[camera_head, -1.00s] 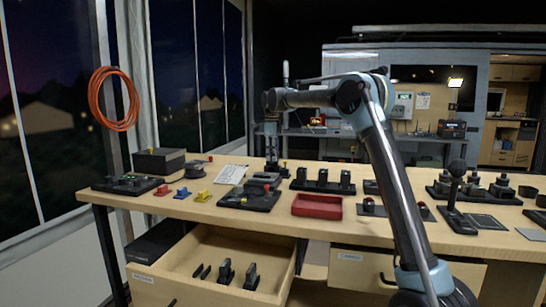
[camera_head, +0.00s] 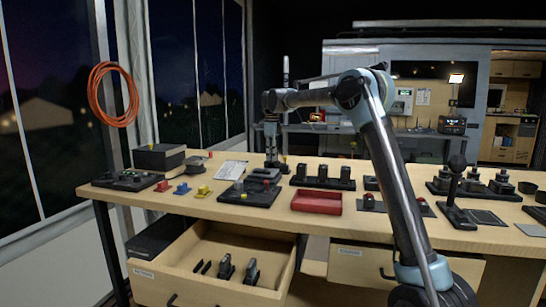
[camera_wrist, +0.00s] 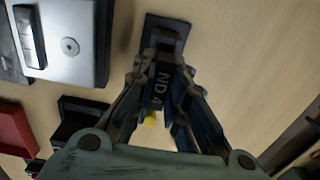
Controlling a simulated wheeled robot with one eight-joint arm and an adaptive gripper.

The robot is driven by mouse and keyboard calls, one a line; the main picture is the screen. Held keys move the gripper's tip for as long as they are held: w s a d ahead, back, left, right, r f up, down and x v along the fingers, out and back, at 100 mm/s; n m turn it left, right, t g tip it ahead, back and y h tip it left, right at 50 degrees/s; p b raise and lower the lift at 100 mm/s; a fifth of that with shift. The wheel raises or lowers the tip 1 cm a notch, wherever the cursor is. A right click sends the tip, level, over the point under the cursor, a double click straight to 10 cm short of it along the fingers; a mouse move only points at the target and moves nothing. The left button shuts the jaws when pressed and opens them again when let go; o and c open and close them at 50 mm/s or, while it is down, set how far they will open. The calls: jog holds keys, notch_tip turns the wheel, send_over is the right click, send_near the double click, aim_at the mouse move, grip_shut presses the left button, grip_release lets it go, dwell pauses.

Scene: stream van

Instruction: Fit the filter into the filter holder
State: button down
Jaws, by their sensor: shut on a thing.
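The filter (camera_wrist: 163,85) is a dark slab marked "ND 4", held between the two fingers of my gripper (camera_wrist: 163,72) in the wrist view. A dark rectangular frame (camera_wrist: 168,30) lies at the filter's far end; I cannot tell whether it is the filter holder or part of the filter, nor whether they touch. A small yellow piece (camera_wrist: 150,118) shows between the fingers. In the head view, my gripper (camera_head: 271,150) points down at the worktable, just behind a dark device (camera_head: 264,175). The filter is too small to make out there.
A red tray (camera_head: 317,202) and a black rack with several upright blocks (camera_head: 322,182) stand right of my gripper. An open drawer (camera_head: 200,262) holds dark parts below the table edge. A silver box (camera_wrist: 62,45) lies left in the wrist view.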

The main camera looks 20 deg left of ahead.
jog(key=shift+f, duration=0.3)
jog(key=c, duration=1.5)
grip_release()
jog(key=shift+c, duration=0.2)
notch_tip(320, 180, up, 12)
jog(key=shift+w, duration=0.1)
